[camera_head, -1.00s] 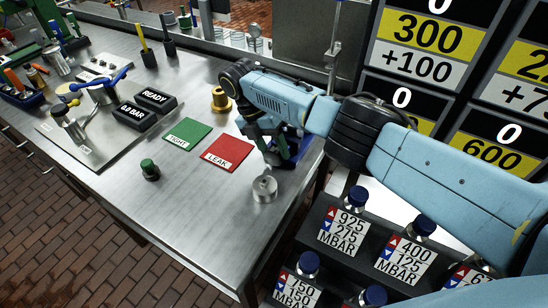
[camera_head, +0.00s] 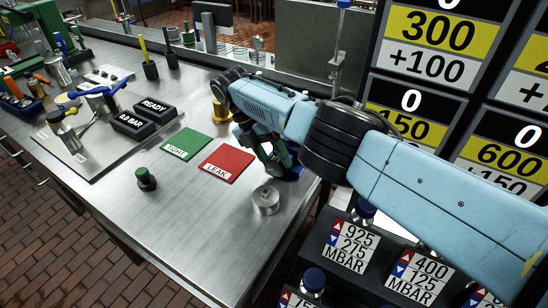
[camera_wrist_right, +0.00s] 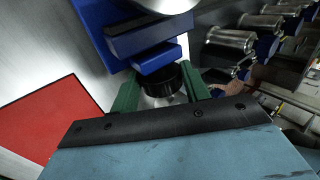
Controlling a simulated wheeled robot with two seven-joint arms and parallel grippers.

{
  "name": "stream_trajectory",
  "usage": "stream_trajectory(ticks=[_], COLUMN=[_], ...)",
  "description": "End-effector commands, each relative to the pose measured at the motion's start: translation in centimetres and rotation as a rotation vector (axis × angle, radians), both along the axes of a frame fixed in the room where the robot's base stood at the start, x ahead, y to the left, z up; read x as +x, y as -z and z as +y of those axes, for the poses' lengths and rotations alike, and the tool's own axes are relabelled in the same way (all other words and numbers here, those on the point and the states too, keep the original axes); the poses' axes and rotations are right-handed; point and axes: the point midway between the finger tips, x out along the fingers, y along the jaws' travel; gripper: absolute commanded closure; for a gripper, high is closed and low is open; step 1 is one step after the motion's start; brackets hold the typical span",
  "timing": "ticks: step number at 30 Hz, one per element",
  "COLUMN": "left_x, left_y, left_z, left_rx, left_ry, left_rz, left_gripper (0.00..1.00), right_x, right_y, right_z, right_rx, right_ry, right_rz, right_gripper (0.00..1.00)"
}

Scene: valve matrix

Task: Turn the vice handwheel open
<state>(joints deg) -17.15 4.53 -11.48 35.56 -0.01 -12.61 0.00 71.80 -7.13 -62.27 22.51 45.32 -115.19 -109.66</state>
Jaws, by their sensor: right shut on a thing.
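The blue vice (camera_head: 293,172) stands on the steel bench near its right edge, mostly hidden behind my right gripper in the head view. In the right wrist view, the blue vice (camera_wrist_right: 143,38) fills the top centre. My right gripper (camera_head: 266,157) comes in from the right and reaches down at the vice. Its green fingers (camera_wrist_right: 163,96) are shut on a black round handwheel (camera_wrist_right: 159,79) at the vice's near side. The handwheel is partly hidden by the fingers. My left gripper is not in view.
A red LEAK mat (camera_head: 228,163) and a green TIGHT mat (camera_head: 187,144) lie left of the vice. A metal cylinder (camera_head: 266,201) stands just in front. A brass part (camera_head: 219,110) stands behind. A rack of blue-capped cylinders (camera_head: 345,246) is at the right.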

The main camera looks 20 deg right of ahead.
Motion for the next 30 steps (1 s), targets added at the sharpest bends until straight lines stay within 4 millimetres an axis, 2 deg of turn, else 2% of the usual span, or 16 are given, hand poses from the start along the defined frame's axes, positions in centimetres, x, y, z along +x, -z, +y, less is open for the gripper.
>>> stream_trajectory(ticks=[2, 3, 7, 20, 26, 30], left_x=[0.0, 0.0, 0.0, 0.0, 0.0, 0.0], left_y=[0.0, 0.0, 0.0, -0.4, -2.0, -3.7], left_z=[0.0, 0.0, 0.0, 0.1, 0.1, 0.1], left_rx=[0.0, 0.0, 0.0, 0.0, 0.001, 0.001], left_ry=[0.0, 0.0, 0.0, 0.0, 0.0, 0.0], left_rz=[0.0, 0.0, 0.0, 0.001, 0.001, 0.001], left_gripper=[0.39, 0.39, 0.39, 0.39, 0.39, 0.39], right_x=[0.1, 0.1, 0.1, 0.0, 0.0, 0.1], right_y=[-0.1, -0.1, -0.1, -0.4, -2.1, -3.8], right_z=[-0.1, -0.1, -0.1, 0.0, 0.0, 0.0], right_rx=[-0.002, -0.002, -0.001, 0.0, 0.0, 0.0], right_ry=[-0.001, -0.001, -0.001, -0.001, -0.001, -0.001], right_rz=[-0.003, -0.003, -0.003, -0.001, -0.001, -0.001], right_gripper=[0.77, 0.49, 0.32, 0.32, 0.32, 0.32])
